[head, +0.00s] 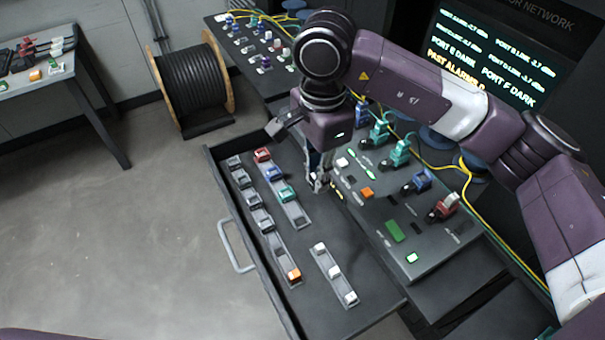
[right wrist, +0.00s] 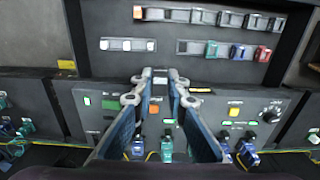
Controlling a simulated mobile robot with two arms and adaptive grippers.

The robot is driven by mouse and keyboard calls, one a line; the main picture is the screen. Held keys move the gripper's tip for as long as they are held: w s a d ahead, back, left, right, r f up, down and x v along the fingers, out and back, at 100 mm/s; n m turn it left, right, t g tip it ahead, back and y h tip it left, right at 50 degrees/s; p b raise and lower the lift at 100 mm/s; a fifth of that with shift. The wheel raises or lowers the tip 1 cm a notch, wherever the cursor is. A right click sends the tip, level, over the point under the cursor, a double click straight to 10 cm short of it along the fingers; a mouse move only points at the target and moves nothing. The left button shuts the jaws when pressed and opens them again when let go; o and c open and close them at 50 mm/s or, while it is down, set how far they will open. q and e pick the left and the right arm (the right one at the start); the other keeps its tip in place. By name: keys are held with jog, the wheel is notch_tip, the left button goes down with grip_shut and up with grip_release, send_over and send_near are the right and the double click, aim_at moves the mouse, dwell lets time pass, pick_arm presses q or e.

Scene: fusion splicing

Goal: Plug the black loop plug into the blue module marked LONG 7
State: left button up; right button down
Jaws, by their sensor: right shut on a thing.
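My right gripper (head: 318,183) is low over the near edge of the sloped panel, where it meets the open drawer. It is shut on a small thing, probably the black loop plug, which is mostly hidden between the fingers. The right wrist view shows the two fingertips (right wrist: 160,85) close together over the panel. A blue module (head: 273,174) sits in a drawer rail between a red and a teal one; it also shows in the right wrist view (right wrist: 240,52). Another blue module (head: 420,181) stands on the panel. The marking LONG 7 is not readable. My left gripper is out of view.
The drawer (head: 370,310) holds rails of grey, white and orange modules (head: 294,275). The panel (head: 425,262) carries teal plugs (head: 399,151), a red module (head: 445,206) and yellow cables. A screen (head: 490,60) stands behind. A cable spool (head: 190,85) is on the floor.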

jog(key=w+d+f, duration=0.1)
jog(key=w+d, duration=0.2)
jog(key=d, duration=0.5)
jog(key=w+d+f, duration=0.1)
jog(key=w+d, duration=0.2)
jog(key=d, duration=0.6)
jog(key=w+d+f, duration=0.1)
jog(key=w+d, duration=0.2)
jog(key=d, duration=0.5)
jog(key=shift+d+f, duration=0.25)
jog(key=shift+f, duration=0.05)
jog(key=shift+w+f+b, duration=0.1)
jog(key=shift+f+b, duration=0.85)
jog(key=shift+f, duration=0.4)
jog(key=shift+b, duration=0.45)
dwell(0.8)
jog(key=shift+f+b, duration=0.4)
jog(key=shift+f, duration=0.15)
jog(key=c, duration=1.8)
grip_release()
